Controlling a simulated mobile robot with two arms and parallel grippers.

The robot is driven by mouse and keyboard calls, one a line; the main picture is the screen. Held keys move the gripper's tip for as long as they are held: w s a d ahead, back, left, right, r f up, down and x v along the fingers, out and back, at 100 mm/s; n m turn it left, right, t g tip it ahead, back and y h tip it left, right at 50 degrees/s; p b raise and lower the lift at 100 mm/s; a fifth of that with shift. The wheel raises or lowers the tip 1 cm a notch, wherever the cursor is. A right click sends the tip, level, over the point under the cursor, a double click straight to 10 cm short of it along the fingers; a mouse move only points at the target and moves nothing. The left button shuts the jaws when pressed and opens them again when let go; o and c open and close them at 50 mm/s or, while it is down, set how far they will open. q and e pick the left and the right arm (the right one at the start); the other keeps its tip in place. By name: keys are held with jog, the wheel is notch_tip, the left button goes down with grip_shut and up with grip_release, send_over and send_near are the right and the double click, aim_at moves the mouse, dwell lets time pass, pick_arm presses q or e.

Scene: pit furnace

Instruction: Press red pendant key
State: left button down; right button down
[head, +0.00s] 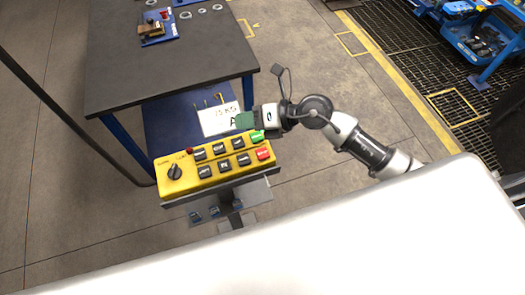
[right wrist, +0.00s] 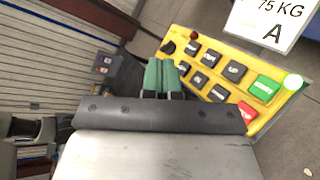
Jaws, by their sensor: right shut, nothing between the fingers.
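The yellow pendant (head: 185,183) has a black knob, two rows of black keys and, at its right end, a green key (head: 257,136) and the red key (head: 263,154). In the right wrist view the red key (right wrist: 247,111) sits at the pendant's lower right, below the green key (right wrist: 264,88). My right gripper (head: 243,121) has green fingers that are shut and empty. In the head view they appear by the pendant's far right edge, near the green key and apart from the red key. The green fingers (right wrist: 163,72) also show in the right wrist view. My left gripper is out of view.
A bright round spot (right wrist: 293,81) glows at the pendant's corner. A white sign (head: 218,119) reading 75 KG A lies behind the pendant. A dark-topped table (head: 165,75) with blue legs stands beyond.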

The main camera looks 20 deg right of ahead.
aim_at(264, 151)
jog(key=d+f+n+g+h, duration=0.2)
jog(key=d+f+h, duration=0.2)
jog(key=f, duration=0.1)
jog(key=shift+w+d, duration=0.3)
jog(key=shift+d, duration=0.1)
jog(key=shift+f, duration=0.1)
notch_tip(264, 151, down, 9)
jog(key=b, duration=0.7)
jog(key=shift+r, duration=0.2)
jog(key=shift+f, duration=0.15)
dwell(1.2)
jog(key=shift+f+b, duration=0.3)
jog(key=shift+f+b, duration=0.3)
jog(key=shift+f, duration=0.15)
dwell(0.6)
dwell(0.3)
jog(key=shift+r+p, duration=0.75)
jog(key=shift+r, duration=0.15)
